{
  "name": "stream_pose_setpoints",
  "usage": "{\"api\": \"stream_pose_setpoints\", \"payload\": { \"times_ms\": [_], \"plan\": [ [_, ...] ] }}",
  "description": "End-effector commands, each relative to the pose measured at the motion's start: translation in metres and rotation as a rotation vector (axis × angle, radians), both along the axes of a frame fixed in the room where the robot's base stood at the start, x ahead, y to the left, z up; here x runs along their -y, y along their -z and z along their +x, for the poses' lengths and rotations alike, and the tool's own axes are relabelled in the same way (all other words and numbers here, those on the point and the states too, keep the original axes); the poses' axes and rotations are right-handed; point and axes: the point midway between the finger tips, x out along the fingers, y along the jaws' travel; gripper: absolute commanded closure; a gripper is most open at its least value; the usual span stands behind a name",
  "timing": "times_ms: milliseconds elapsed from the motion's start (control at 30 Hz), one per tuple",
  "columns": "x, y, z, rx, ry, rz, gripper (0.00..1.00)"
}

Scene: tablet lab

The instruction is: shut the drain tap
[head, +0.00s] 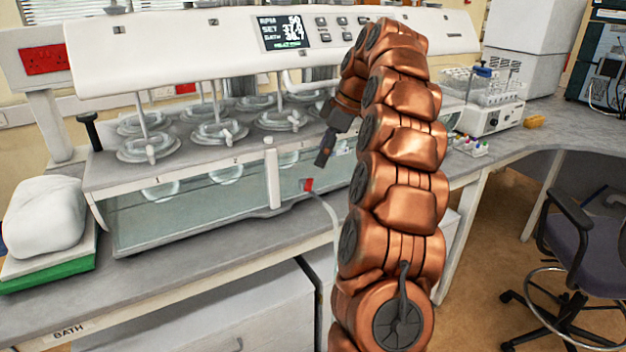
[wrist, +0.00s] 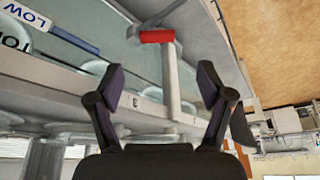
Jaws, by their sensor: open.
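The drain tap has a small red handle (head: 307,185) low on the front of the glass-walled water bath (head: 180,230), with a pale hose (head: 333,218) curving down from it. In the wrist view the red handle (wrist: 157,36) lies crosswise near the top of the picture, beyond my fingertips. My gripper (wrist: 162,78) is open and empty, with its two dark fingers spread apart. A pale bar (wrist: 172,82) shows between them in the picture. In the head view my gripper (head: 325,152) is just above and right of the tap, apart from it. My arm hides part of the bath's right end.
Several lidded vessels (head: 220,130) sit in the bath top under the control head (head: 290,30). A white covered item on a green base (head: 48,265) stands at left. A rack unit (head: 490,100) and small coloured-cap vials (head: 470,145) are at right. A chair (head: 585,230) stands on the floor.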

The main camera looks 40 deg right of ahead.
Motion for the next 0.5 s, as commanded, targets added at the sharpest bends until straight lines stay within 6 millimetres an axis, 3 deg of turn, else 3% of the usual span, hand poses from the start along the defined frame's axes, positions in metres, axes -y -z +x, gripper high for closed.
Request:
{"api": "stream_pose_setpoints", "payload": {
  "times_ms": [500],
  "plan": [
    [-0.004,0.026,0.007,0.003,-0.005,-0.003,0.21]
  ]
}}
